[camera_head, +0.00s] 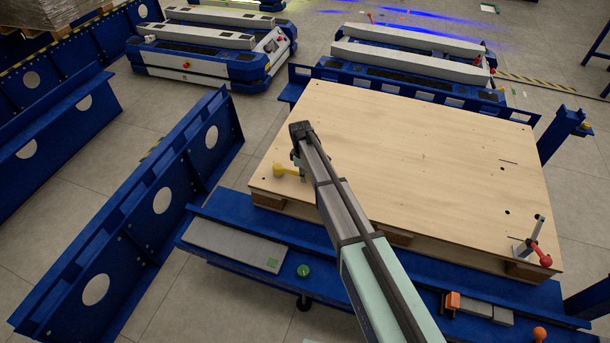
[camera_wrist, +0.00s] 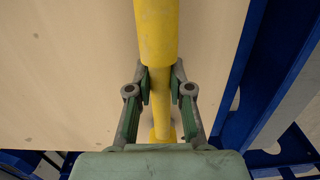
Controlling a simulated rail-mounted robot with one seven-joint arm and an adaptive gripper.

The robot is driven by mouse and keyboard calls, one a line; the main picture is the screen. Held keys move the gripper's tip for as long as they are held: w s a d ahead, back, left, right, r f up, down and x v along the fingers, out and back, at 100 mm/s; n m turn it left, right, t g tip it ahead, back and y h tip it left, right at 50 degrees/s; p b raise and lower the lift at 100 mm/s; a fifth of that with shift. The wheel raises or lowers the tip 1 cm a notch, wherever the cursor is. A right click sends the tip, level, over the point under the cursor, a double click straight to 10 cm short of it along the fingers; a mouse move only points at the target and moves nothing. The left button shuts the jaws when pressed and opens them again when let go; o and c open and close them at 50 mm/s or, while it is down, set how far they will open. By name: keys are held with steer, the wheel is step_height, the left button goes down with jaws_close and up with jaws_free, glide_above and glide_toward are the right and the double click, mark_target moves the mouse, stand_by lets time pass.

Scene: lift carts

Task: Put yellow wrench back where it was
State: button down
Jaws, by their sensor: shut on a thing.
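The yellow wrench (camera_head: 281,170) shows only in part in the head view, at the left edge of the wooden board (camera_head: 400,150), with my arm hiding the rest. In the wrist view the yellow wrench (camera_wrist: 157,32) runs upright through the picture, thick at the top and thinner between the fingers. My gripper (camera_wrist: 161,88) is shut on the thin part, one finger on each side. In the head view my gripper (camera_head: 297,165) is at the board's left end, mostly hidden by my arm. I cannot tell whether the wrench touches the board.
A red-handled tool (camera_head: 540,254) stands at the board's right front corner. A blue rail (camera_head: 150,215) stands at left. Lift carts (camera_head: 205,60) are behind. The board's middle is clear.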

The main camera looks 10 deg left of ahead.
steer(key=c, duration=1.1)
jaws_free()
steer(key=shift+f, duration=0.15)
steer(key=shift+o, duration=0.2)
step_height(320, 180, up, 12)
steer(key=shift+a+b, duration=0.3)
steer(key=shift+a, duration=0.15)
steer(key=shift+w, duration=0.1)
